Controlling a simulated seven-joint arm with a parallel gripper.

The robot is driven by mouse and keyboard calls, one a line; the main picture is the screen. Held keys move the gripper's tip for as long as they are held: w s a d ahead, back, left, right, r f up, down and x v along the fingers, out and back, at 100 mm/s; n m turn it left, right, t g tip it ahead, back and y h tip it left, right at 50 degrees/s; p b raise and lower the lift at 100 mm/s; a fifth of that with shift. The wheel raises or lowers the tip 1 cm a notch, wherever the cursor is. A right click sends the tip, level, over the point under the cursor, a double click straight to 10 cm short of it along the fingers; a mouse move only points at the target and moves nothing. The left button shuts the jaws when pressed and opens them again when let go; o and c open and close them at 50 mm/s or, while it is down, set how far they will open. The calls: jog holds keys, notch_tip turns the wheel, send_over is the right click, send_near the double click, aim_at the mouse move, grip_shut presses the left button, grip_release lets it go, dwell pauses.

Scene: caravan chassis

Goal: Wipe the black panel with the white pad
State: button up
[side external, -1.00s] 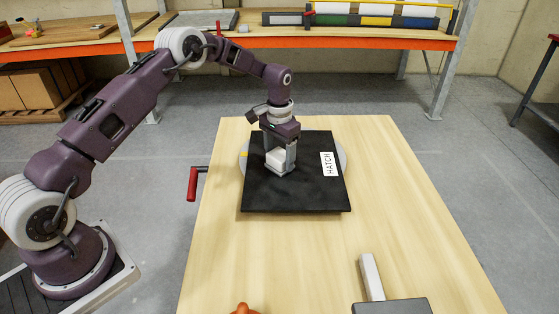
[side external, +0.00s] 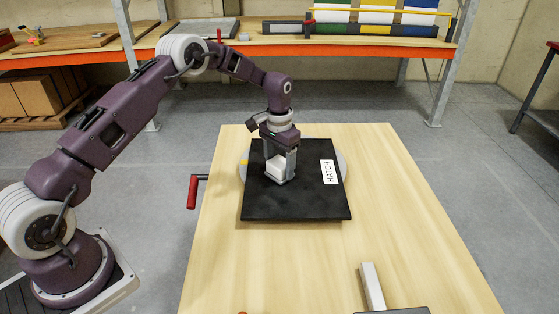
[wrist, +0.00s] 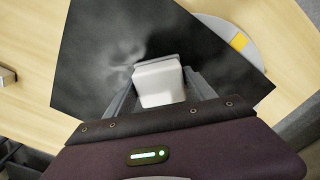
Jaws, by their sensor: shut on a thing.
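The black panel (side external: 300,205) lies on the wooden table, with a white label reading HATCH on its right side. In the wrist view the panel (wrist: 90,50) shows cloudy grey smudges. My gripper (side external: 281,168) is over the panel's upper left part, pointing down. It is shut on the white pad (side external: 275,169), a pale block that also shows between the fingers in the wrist view (wrist: 158,88). The pad is at the panel's surface and appears to touch it; its underside is hidden.
A pale round disc (wrist: 225,35) with a yellow mark sticks out from under the panel. A red-handled crank (side external: 192,192) is at the table's left edge. A grey object with a pale bar (side external: 372,286) is at the front right. The table (side external: 400,200) is clear right of the panel.

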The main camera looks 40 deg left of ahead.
jog(key=shift+s+d+f, duration=0.15)
jog(key=shift+s+d, duration=1.25)
jog(key=shift+s, duration=0.1)
jog(key=shift+s+d+f, duration=0.1)
jog(key=shift+s+d, duration=1.3)
jog(key=shift+s, duration=0.05)
notch_tip(320, 180, up, 6)
jog(key=shift+w+r, duration=0.1)
jog(key=shift+r, duration=0.1)
notch_tip(320, 180, up, 3)
jog(key=shift+f, duration=0.1)
jog(key=shift+a, duration=0.1)
